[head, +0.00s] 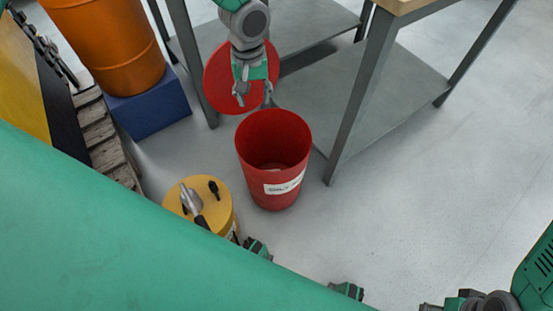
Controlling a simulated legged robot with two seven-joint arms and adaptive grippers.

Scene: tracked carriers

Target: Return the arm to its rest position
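My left gripper (254,99) hangs in the upper middle of the head view, with its two fingertips apart and nothing seen between them. It is just behind the red bin (273,195), which stands upright on the floor with its top open and a white label on its front. A red round disc (216,82), like a lid, shows behind the gripper's fingers. I cannot tell what supports it or whether it touches the gripper. Part of my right arm (535,275) shows at the lower right corner; its fingers are not clearly seen.
A grey-legged table (365,90) with a low shelf stands at the back. A yellow drum (224,213) with tools on top is left of the bin. An orange barrel (118,45) stands on a blue block (152,105) near a wooden pallet (98,132). The floor at right is clear.

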